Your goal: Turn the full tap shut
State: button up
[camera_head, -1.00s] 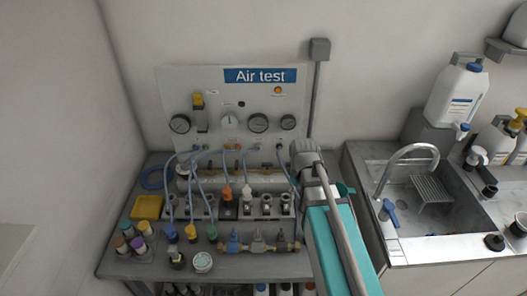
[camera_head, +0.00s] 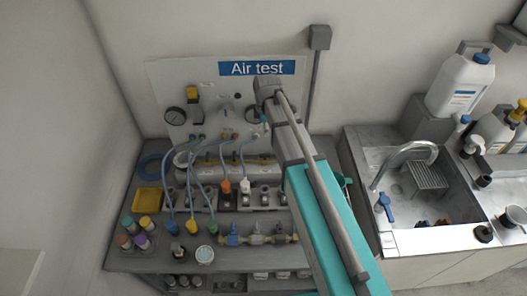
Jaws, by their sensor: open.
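I cannot tell which tap is the full one; labels are too small to read. A brass pipe (camera_head: 267,240) along the bench front carries a blue tap (camera_head: 233,236) and greyish taps (camera_head: 256,237) beside it. A white jug (camera_head: 461,88) at the right has a small white and blue tap (camera_head: 462,123) low on its front. My arm reaches up over the bench's right part and hides the right gauges and the pipe's right end. My gripper's fingers do not show.

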aim_at(265, 155)
jog(key=shift+s+a+f, duration=0.1)
jog(key=shift+f, duration=0.15)
notch_tip(265, 155, down, 13)
jog(key=b, duration=1.3)
jog(key=shift+f+b, duration=0.15)
jog(key=shift+b, duration=0.25)
grip_shut()
